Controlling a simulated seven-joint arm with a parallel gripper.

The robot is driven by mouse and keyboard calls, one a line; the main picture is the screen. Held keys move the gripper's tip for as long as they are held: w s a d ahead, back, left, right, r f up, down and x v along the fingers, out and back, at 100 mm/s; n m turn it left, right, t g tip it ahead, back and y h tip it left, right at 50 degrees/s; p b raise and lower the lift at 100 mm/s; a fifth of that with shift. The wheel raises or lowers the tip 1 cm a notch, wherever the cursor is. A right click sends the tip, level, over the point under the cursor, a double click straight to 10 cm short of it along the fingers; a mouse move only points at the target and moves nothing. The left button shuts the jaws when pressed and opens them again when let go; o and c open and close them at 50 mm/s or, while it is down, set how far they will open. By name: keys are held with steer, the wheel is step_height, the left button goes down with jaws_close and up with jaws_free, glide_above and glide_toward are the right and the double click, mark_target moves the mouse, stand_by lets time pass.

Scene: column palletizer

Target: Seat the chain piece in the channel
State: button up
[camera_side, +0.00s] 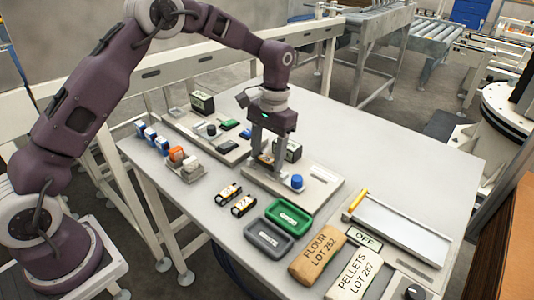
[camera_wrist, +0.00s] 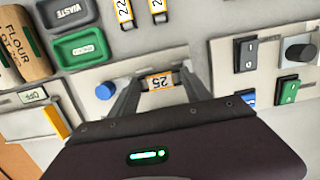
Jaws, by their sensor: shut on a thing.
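My gripper (camera_wrist: 158,82) is shut on a chain piece (camera_wrist: 160,81), an orange and white piece labelled 25, which sits between the two fingers. In the side view my gripper (camera_side: 264,160) points down over a pale board (camera_side: 318,192) with a blue knob (camera_side: 297,181). The board also shows in the wrist view (camera_wrist: 115,101). My fingers mostly hide the held piece in the side view. I cannot clearly make out the channel, or whether the piece touches the board. Two similar yellow and black pieces (camera_side: 228,194) (camera_side: 243,206) lie on the table.
A green tray (camera_side: 289,217) and a grey WASTE tray (camera_wrist: 67,13) stand near the board. FLOUR (camera_side: 317,253) and PELLETS (camera_side: 354,274) sacks lie at the front. A switch panel (camera_side: 190,128) is at the left.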

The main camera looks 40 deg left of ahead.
steer(key=o, duration=1.5)
steer(key=shift+s+f, duration=0.15)
steer(key=shift+f, duration=0.15)
steer(key=shift+a, duration=0.2)
steer(key=shift+c, duration=0.8)
steer(key=shift+o, duration=0.4)
steer(key=shift+d+r, duration=0.2)
steer(key=shift+r, duration=3.5)
